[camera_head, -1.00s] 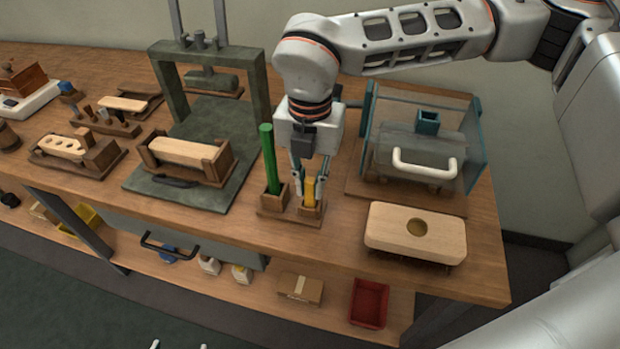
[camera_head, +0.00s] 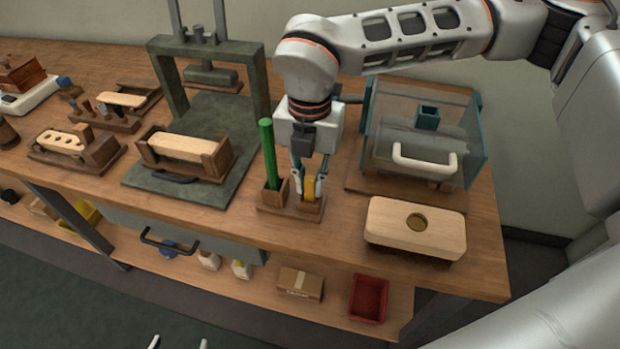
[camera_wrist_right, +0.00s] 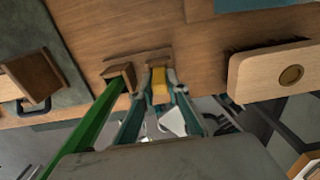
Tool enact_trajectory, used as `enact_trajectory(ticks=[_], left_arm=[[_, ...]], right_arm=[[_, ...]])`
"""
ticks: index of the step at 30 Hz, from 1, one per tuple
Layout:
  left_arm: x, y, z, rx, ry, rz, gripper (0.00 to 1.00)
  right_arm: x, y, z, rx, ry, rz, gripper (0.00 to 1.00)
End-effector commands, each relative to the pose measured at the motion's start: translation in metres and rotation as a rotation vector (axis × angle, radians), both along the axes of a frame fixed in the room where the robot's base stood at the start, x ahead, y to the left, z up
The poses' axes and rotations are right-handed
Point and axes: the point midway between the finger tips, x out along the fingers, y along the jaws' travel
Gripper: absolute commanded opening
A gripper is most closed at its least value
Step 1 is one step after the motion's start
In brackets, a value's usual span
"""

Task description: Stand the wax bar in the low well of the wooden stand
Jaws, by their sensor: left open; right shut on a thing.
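The yellow wax bar (camera_head: 309,190) is upright at the right-hand low well of the wooden stand (camera_head: 262,206). Its lower end is hidden behind the well's front wall, so it appears to be in the well. My right gripper (camera_head: 309,186) points down and is shut on the wax bar, which also shows between its fingers in the right wrist view (camera_wrist_right: 159,88). A tall green bar (camera_head: 269,155) stands in the stand's left well. My left gripper (camera_head: 178,343) is open, with only its fingertips at the bottom edge.
A brush block (camera_head: 416,226) with a round inlay lies to the right, and a clear-sided box with a white handle (camera_head: 424,158) stands behind it. A dark green press (camera_head: 210,110) stands to the left. Bare tabletop lies in front of the stand.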

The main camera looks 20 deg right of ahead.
Motion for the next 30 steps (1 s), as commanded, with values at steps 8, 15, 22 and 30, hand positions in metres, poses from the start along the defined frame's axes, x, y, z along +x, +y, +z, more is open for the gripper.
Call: enact_trajectory(ticks=[8,15,22,30], left_arm=[[0.0004,-0.0001,0.0007,0.0,-0.001,0.0,0.65],[0.0004,-0.0001,0.0008,0.0,-0.001,0.0,0.65],[0.0006,0.0,0.0008,-0.001,-0.002,0.0,0.65],[-0.0001,-0.0005,0.0002,0.0,-0.001,-0.002,0.65]], right_arm=[[0.0,0.0001,-0.0039,0.0,0.0,0.0,0.0],[0.0,0.0001,-0.0038,0.0,0.0,0.0,0.35],[0.0,0.0001,-0.0038,0.0,0.0,0.0,0.49],[0.0,0.0001,-0.0036,0.0,0.0,0.0,0.49]])
